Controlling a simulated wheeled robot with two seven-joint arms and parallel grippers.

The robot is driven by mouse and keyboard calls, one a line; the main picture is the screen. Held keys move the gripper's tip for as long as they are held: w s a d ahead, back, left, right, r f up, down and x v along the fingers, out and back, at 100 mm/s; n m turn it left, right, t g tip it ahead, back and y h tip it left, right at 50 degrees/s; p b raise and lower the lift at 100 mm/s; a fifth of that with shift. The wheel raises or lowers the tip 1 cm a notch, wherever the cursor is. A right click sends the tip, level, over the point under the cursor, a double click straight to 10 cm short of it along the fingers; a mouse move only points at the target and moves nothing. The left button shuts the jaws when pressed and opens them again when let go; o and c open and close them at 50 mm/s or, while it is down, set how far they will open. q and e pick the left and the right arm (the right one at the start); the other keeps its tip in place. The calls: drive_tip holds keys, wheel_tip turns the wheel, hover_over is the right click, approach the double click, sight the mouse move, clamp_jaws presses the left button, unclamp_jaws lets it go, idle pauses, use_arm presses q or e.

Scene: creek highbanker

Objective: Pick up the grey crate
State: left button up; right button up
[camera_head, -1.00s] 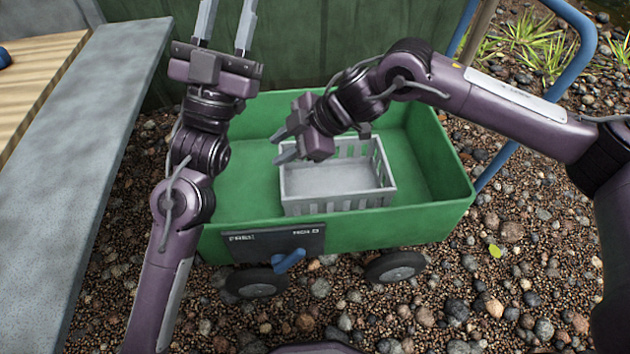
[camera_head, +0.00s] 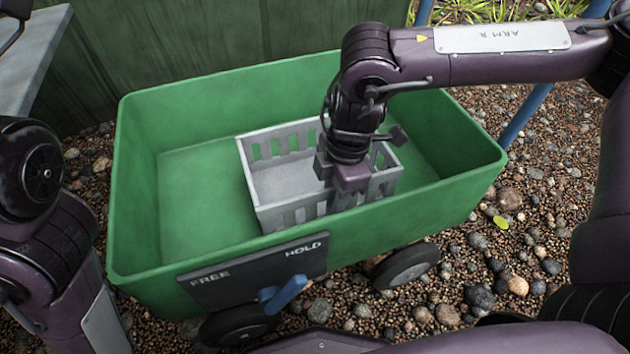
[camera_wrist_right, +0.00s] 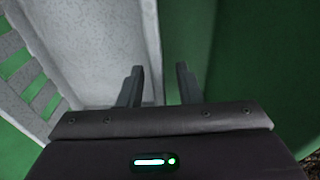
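The grey crate (camera_head: 285,180), a slatted open-topped box, sits inside the green cart (camera_head: 190,200). It looks empty where I can see into it.
A dark plate marked FREE and HOLD (camera_head: 255,270) with a blue lever (camera_head: 282,294) is on the cart's near side. The cart's left floor is bare. A green wall (camera_head: 230,35) stands behind, with gravel around the cart.

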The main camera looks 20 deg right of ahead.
sight(331, 202)
drive_tip(key=f, duration=0.1)
drive_tip(key=f+b, duration=0.1)
drive_tip(key=f, duration=0.1)
drive_tip(key=shift+w+a+f+b, duration=0.15)
drive_tip(key=shift+a+f+b, duration=0.15)
drive_tip(key=shift+b, duration=0.1)
drive_tip(key=shift+r, duration=0.1)
clamp_jaws()
